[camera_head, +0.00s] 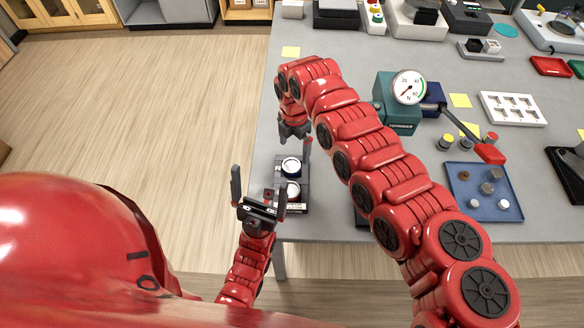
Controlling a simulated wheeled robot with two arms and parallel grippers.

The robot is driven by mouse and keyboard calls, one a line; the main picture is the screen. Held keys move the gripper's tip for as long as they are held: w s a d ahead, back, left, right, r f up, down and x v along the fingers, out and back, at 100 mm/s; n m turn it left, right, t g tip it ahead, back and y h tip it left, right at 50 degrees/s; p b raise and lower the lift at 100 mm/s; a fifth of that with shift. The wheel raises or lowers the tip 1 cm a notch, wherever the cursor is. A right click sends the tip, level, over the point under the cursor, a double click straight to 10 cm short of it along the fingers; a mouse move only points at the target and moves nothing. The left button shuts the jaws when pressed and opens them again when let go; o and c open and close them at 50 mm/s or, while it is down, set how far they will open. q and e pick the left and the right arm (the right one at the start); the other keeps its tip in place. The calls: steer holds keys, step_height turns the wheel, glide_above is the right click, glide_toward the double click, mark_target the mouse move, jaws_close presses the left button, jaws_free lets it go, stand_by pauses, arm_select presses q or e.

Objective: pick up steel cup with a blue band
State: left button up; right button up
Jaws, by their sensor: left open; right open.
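Two pale round-topped pieces sit on a small black stand (303,205) at the table's left edge. The farther piece (291,166) has a dark, bluish rim; the nearer piece (292,191) is partly hidden by my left gripper. I cannot tell for certain whether either is the steel cup with a blue band. My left gripper (259,180) is open and empty, its fingers spread just left of the stand. My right gripper (295,138) points down just beyond the farther piece; it is open, with nothing seen in it.
A blue tray (510,207) with several small cylinders lies at the right. A green press with a dial (397,116) and a red-handled lever stands behind it. A white rack (513,108) lies farther right. Wooden floor is left of the table.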

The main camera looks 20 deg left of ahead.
mark_target(292, 166)
steer(key=shift+f, duration=0.9)
steer(key=shift+s+a+f, duration=0.15)
steer(key=shift+s+f, duration=0.05)
steer(key=shift+f, duration=0.25)
steer(key=f, duration=0.4)
steer(key=shift+s+a+f, duration=0.1)
steer(key=shift+s+f, duration=0.15)
steer(key=shift+s, duration=0.05)
steer(key=shift+w, duration=0.1)
steer(key=shift+r, duration=0.15)
jaws_close()
